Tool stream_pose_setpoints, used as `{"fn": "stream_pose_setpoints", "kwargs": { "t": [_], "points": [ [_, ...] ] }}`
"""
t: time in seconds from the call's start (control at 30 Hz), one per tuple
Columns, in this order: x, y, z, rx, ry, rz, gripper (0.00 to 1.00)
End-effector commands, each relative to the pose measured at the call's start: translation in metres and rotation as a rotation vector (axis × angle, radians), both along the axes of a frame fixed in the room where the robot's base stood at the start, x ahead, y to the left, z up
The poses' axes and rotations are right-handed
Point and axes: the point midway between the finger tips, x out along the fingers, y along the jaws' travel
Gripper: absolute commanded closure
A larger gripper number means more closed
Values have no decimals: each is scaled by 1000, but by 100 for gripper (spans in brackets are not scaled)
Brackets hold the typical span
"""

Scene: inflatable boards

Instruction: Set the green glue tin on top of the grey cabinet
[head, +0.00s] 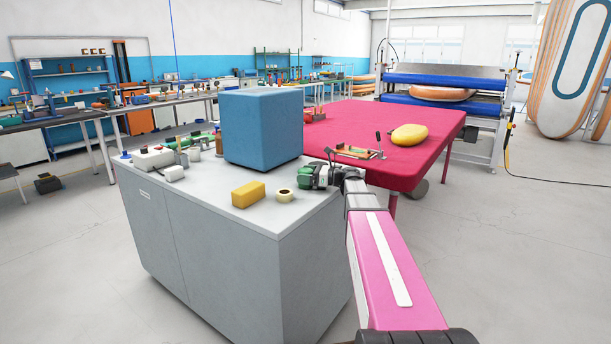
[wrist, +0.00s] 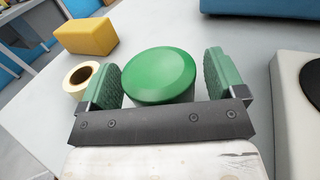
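The green glue tin (wrist: 160,75) shows in the wrist view as a round, darker-rimmed green lid between my fingers. My gripper (wrist: 168,80) has green pads, one on each side of the tin. A narrow gap shows between the tin and the right pad; the left pad is very near it or touching. The fingers look open around the tin. In the head view my gripper (head: 318,176) is low over the right end of the grey cabinet (head: 225,262). The tin's base is hidden, so I cannot tell whether it rests on the top.
A yellow block (head: 248,194), a tape roll (head: 285,195) and a large blue cube (head: 262,128) stand on the cabinet close to my gripper. A pale block with a black disc (wrist: 296,118) is at the right in the wrist view. A red table (head: 400,175) stands behind.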

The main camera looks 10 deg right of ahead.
Motion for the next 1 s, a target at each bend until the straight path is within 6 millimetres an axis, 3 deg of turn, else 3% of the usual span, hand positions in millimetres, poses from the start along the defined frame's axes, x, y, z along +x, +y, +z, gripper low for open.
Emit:
{"fn": "stream_pose_setpoints", "kwargs": {
  "t": [0.37, 1.0],
  "points": [
    [-1, -1, 3, 0, 0, 0, 10],
    [-41, -100, 2, -1, 0, -2, 10]
  ]
}}
